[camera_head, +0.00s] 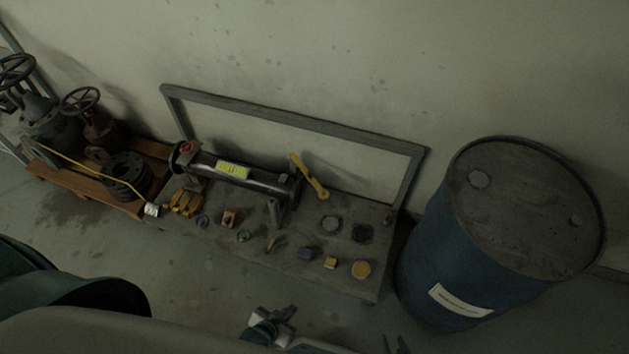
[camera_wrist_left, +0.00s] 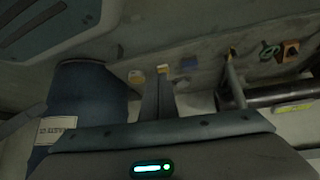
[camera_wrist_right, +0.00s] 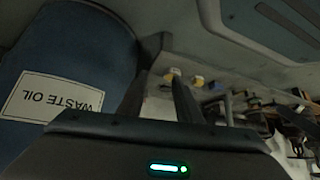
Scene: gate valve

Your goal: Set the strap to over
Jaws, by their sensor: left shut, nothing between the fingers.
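A thin yellow band that looks like the strap (camera_head: 85,166) runs over the front of the wooden pallet at the far left in the head view. It slants down to a pale end piece (camera_head: 152,210) by the bench. Valves with handwheels (camera_head: 40,112) stand on the pallet. My left gripper (camera_wrist_left: 160,75) is shut and empty, its fingers close together. In the head view it is low in the middle (camera_head: 270,322), away from the band. My right gripper (camera_wrist_right: 157,78) has its fingers apart with nothing between them. In the head view it shows at the bottom edge (camera_head: 395,344).
A low grey bench (camera_head: 345,275) holds a dark pipe (camera_head: 262,184) with a yellow label, a yellow lever (camera_head: 309,177) and several small parts. A frame rises behind it. A blue waste oil drum (camera_head: 470,250) stands at the right. Floor in front of the bench is clear.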

